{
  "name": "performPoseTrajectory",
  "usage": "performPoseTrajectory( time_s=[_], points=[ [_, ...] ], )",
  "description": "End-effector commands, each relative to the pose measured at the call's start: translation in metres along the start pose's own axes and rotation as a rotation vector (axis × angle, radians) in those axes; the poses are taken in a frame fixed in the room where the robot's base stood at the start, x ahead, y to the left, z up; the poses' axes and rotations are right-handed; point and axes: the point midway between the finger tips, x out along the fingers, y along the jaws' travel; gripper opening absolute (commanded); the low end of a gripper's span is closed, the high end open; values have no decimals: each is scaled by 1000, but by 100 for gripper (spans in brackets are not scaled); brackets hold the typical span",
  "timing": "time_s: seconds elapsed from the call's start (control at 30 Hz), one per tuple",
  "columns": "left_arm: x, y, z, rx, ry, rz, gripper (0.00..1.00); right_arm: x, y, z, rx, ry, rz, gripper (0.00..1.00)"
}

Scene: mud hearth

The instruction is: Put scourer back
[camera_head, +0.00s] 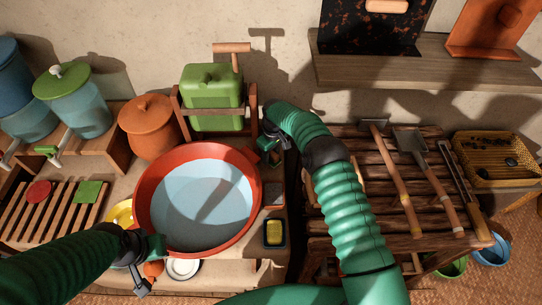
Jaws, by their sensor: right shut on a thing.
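My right gripper (272,152) is at the right of the red basin's far rim, beside the wooden frame of the green container. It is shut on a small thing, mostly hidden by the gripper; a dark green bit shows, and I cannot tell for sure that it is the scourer. Below it is a small shallow dish (274,194), and nearer a dark dish holding a yellow sponge (275,231). A green square pad (88,191) and a red round pad (39,191) lie on the slatted rack. My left gripper (144,262) is at the basin's near left; its jaws are unclear.
The red basin (247,222) with water fills the middle. A green container (212,92) stands in a wooden frame behind it. A clay pot (149,125) stands to its left. Long-handled tools (402,185) lie on the dark slatted table at right. A shelf (430,68) overhangs it.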

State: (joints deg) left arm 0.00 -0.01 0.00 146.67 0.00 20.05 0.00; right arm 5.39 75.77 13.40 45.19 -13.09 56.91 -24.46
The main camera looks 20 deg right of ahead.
Motion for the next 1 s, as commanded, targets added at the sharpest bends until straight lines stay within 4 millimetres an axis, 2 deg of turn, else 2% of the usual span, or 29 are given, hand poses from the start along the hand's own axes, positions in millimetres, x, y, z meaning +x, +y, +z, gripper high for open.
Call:
performPoseTrajectory(
  time_s=[0.03,0.07,0.2,0.57,0.67,0.9,1.0],
  points=[
    [3,0,1,0,0,0,0,3,0,0,0,0,0,0],
    [2,0,0,0,0,0,0,2,0,0,0,0,0,44],
    [1,0,0,0,0,0,0,1,1,0,1,0,1,62],
    [-1,0,0,0,0,0,0,-5,1,0,1,1,1,62],
    [-2,0,0,0,0,0,0,-22,2,-1,0,3,3,62],
    [-2,0,0,0,0,0,0,-84,1,-1,1,4,3,62],
    [-2,0,0,0,0,0,0,-104,1,0,1,2,3,62]
  ],
)
